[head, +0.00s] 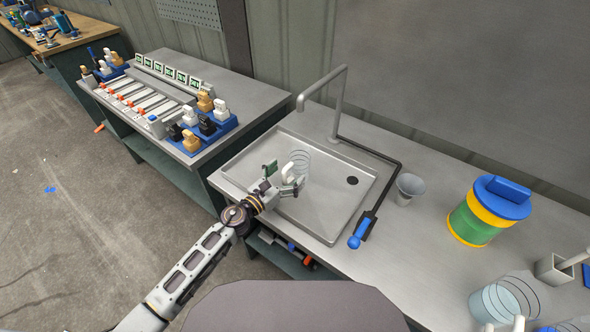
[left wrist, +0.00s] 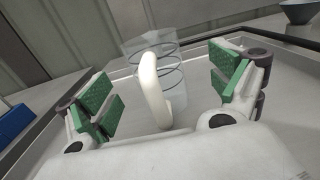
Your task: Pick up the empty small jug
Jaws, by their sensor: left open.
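The small jug (head: 303,163) is clear with dark rings and a white handle (left wrist: 152,88). It stands upright in the sink basin, and its clear body (left wrist: 178,72) shows no liquid that I can make out. My left gripper (head: 284,175) is open at the near left side of the basin, facing the handle. In the left wrist view the handle is between the two green-padded fingers, with gaps on both sides. The jug's body is beyond the handle. My right gripper is not in view.
The sink basin (head: 326,218) has a raised rim and a tall grey tap (head: 338,107) behind the jug. A blue-handled hose (head: 357,236) lies along its right side. A grey cup (head: 409,188), a banded canister (head: 478,222) and a larger clear jug (head: 497,302) stand further right.

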